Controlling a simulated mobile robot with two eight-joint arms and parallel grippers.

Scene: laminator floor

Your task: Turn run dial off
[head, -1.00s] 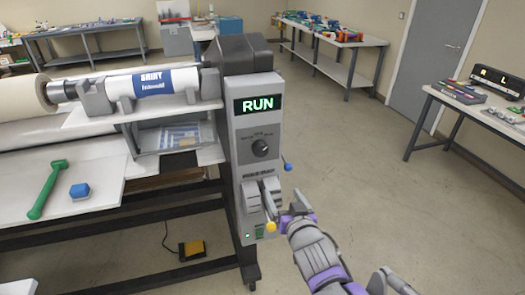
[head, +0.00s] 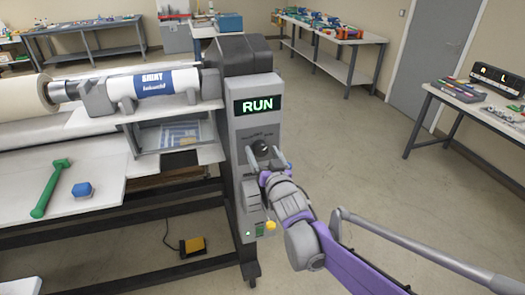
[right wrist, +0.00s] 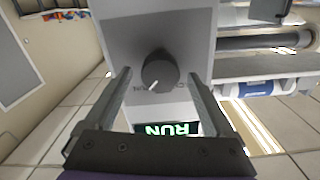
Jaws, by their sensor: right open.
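The run dial (head: 260,148) is a dark round knob on the grey control panel (head: 243,135), below a display (head: 259,104) that reads RUN in green. In the right wrist view, which is upside down, the dial (right wrist: 160,70) has a white pointer mark toward the lower left. My right gripper (head: 267,156) is open in front of the panel. Its fingers (right wrist: 158,76) stand on either side of the dial, with a gap on each side; whether they reach its depth I cannot tell. The labels around the dial are too small to read. My left gripper is not in view.
Below the dial, grey rocker controls are partly hidden by my right arm, and a yellow knob (head: 270,225) shows beside it. A yellow foot pedal (head: 192,245) lies on the floor.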

